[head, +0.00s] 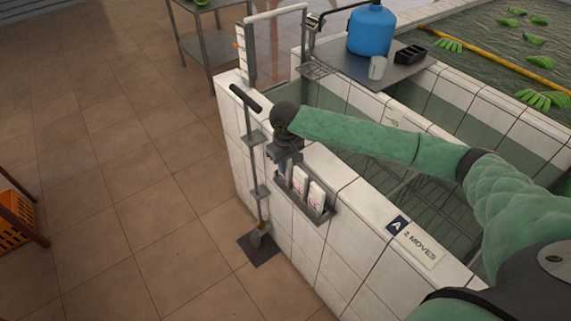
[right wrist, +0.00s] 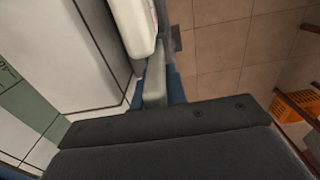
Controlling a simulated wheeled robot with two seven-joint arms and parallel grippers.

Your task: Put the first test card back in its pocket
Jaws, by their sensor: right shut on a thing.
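A narrow grey rack (head: 318,214) hangs on the outer face of the white tiled wall. Two white cards with pinkish marks stand upright in it, a nearer card (head: 316,195) and a middle card (head: 300,180). My right gripper (head: 286,168) points down at the rack's far left end, beside the middle card. It is shut on a card that is mostly hidden by the gripper; whether its lower end is inside the pocket I cannot tell. In the right wrist view a white card (right wrist: 137,25) shows above the blue-edged fingers (right wrist: 156,90). My left gripper is out of view.
A long-handled tool (head: 255,150) stands against the wall just left of the rack. A sign reading "2 MOVES" (head: 421,244) lies on the wall top. Basins lie behind, with a blue container (head: 371,30) on a shelf.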

